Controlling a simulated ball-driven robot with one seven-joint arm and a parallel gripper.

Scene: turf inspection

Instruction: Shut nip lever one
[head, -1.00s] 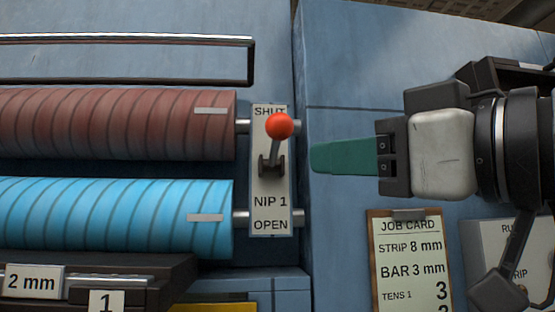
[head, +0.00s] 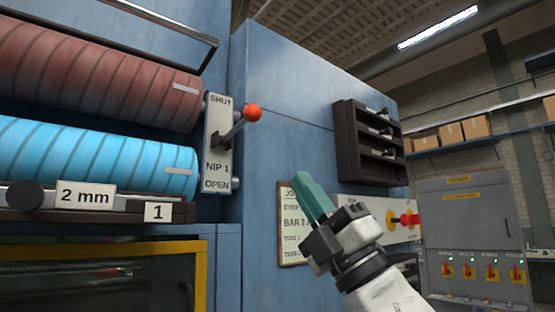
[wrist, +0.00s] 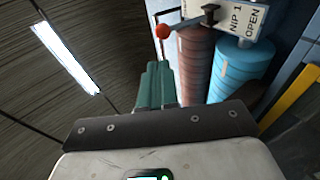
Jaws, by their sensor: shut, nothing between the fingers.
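The nip 1 lever has a red ball knob (head: 253,112) on a grey rod. The rod slants up and outward from its pivot on a pale plate (head: 217,170) marked SHUT at the top and OPEN at the bottom. The knob is at the SHUT end. In the wrist view the knob (wrist: 163,31) shows beyond the fingertips, beside the plate (wrist: 240,17). My gripper (head: 303,178) has teal fingers, shut and empty. It is apart from the lever, below and right of it in the head view. The fingers (wrist: 155,68) also show in the wrist view.
A dark red roller (head: 90,75) and a blue roller (head: 80,150) lie left of the plate. A job card (head: 291,250) is partly behind my gripper. A dark rack (head: 345,140) and a panel with a red knob (head: 405,232) are on the right. A grey cabinet (head: 470,215) stands farther back.

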